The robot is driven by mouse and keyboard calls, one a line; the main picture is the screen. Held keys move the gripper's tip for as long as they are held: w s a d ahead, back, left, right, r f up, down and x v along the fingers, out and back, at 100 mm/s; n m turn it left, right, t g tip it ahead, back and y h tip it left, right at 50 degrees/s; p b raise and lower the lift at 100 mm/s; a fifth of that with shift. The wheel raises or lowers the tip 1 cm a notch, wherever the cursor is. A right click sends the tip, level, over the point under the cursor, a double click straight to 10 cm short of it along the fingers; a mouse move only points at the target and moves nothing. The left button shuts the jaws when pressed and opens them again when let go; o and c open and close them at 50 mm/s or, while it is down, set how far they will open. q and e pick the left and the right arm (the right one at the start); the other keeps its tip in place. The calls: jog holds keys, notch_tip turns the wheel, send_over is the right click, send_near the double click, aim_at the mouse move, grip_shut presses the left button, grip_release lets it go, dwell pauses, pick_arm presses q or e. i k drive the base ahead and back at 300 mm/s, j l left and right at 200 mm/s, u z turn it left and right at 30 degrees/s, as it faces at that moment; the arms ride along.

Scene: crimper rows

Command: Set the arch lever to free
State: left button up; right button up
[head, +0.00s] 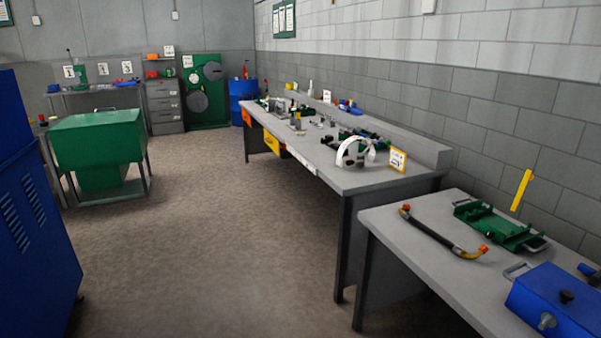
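A white arch-shaped piece (356,143) stands at the near end of the long grey workbench (350,183). A lever on it is too small for me to make out, so its setting cannot be read. A yellow-framed sign (397,160) with dark marks stands just right of the arch; its text is not legible. Neither of my grippers is in view.
A nearer grey table (415,225) holds a black hose with orange ends (440,236), a green tray-like fixture (492,224) and a blue box (560,297). A blue cabinet (35,240) stands at left. A green bin (100,140) is farther back. Open floor lies between.

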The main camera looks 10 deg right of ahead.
aim_at(351, 163)
jog(key=i+z, duration=0.35)
jog(key=i, duration=0.15)
jog(key=i+z, duration=0.3)
jog(key=i, duration=0.2)
jog(key=i+j+z, duration=0.35)
jog(key=i+l, duration=0.05)
jog(key=i, duration=0.1)
